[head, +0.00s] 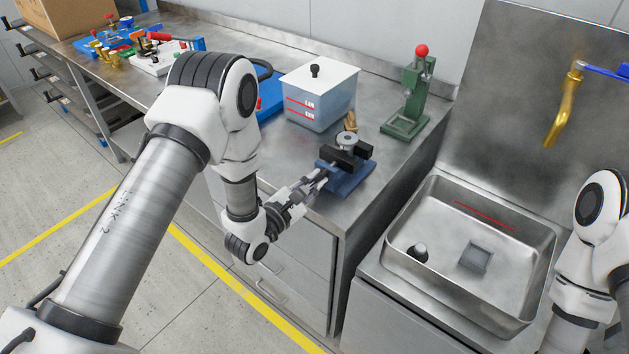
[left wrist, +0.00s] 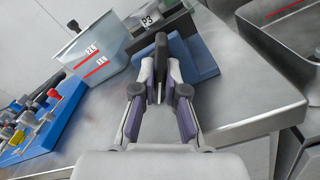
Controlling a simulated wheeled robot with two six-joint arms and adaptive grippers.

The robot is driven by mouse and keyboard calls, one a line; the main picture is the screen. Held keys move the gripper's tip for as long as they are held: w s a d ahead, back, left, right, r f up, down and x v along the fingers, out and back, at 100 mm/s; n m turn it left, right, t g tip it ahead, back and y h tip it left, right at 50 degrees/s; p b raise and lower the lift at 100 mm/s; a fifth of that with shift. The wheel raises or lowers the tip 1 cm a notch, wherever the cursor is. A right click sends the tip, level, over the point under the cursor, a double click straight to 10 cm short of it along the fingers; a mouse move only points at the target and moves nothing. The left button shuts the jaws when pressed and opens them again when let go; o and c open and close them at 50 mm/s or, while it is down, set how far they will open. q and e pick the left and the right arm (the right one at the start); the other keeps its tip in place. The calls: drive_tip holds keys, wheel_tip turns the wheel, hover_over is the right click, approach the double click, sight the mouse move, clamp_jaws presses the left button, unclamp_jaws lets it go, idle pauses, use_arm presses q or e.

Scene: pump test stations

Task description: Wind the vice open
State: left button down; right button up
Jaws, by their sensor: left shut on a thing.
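The vice (head: 350,181) has a blue base and black jaws and stands near the front corner of the steel bench. A round grey part (head: 347,139) sits at its jaws; whether they grip it I cannot tell. My left gripper (head: 319,179) is at the vice's front left side. In the left wrist view its fingers (left wrist: 160,88) are shut on the dark handle (left wrist: 161,45) of the vice, whose blue base (left wrist: 204,62) shows behind. The fingers partly hide the handle. My right arm shows at the right edge of the head view, but its gripper is out of view.
A clear lidded tank (head: 318,95) stands behind the vice, and a green press (head: 407,95) with a red knob is at the back. A steel sink (head: 470,250) lies right of the bench. A blue tray (left wrist: 45,125) with parts is left in the wrist view.

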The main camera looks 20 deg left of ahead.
use_arm(q)
drive_tip(key=shift+n, duration=0.3)
drive_tip(key=c, duration=1.2)
unclamp_jaws()
drive_tip(key=shift+f, duration=0.1)
drive_tip(key=shift+a, duration=0.1)
drive_tip(key=v, duration=1.2)
